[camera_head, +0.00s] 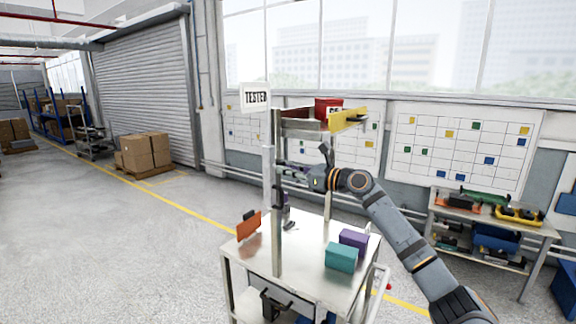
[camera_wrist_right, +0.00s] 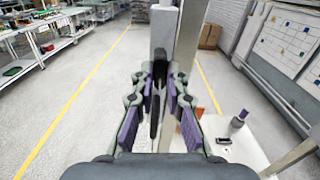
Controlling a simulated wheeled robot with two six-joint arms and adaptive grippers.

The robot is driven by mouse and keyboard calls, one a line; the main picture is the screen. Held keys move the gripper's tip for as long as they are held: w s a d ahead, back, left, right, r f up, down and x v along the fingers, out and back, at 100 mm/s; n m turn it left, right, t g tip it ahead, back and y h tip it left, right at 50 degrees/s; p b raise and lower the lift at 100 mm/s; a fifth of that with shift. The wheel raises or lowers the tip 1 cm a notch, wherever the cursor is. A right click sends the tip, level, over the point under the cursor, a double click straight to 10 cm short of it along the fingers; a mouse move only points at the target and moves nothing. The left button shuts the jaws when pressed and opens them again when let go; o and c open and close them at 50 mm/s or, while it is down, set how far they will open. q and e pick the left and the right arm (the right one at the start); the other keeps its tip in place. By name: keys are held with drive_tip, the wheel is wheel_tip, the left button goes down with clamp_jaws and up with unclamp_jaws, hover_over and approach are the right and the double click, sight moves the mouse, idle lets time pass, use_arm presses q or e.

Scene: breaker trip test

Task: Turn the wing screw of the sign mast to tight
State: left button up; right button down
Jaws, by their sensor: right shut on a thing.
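The sign mast (camera_head: 268,172) is a pale grey upright post at the cart's far side, with a white "TESTED" sign (camera_head: 256,97) above it. The mast also shows in the right wrist view (camera_wrist_right: 163,30), straight ahead of the fingers. My right gripper (camera_head: 288,171) is at the mast, about halfway up. In the right wrist view its two purple-padded fingers (camera_wrist_right: 159,82) are closed in on a dark, flat, upright piece, the wing screw (camera_wrist_right: 154,115). The fingers hide part of the screw, and its turn angle is hard to tell. My left gripper is not in view.
The cart top (camera_head: 305,275) holds an orange panel (camera_head: 249,225), a teal box (camera_head: 341,257) and a purple box (camera_head: 353,240). A cart upright (camera_head: 278,235) stands close to my gripper. An upper shelf carries red (camera_head: 327,108) and yellow (camera_head: 347,116) bins.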

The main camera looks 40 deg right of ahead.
drive_tip(key=shift+f+m, duration=0.2)
drive_tip(key=shift+m, duration=0.3)
drive_tip(key=c, duration=1.4)
unclamp_jaws()
drive_tip(key=shift+o, duration=0.2)
drive_tip(key=shift+r, duration=0.1)
wheel_tip(320, 180, up, 10)
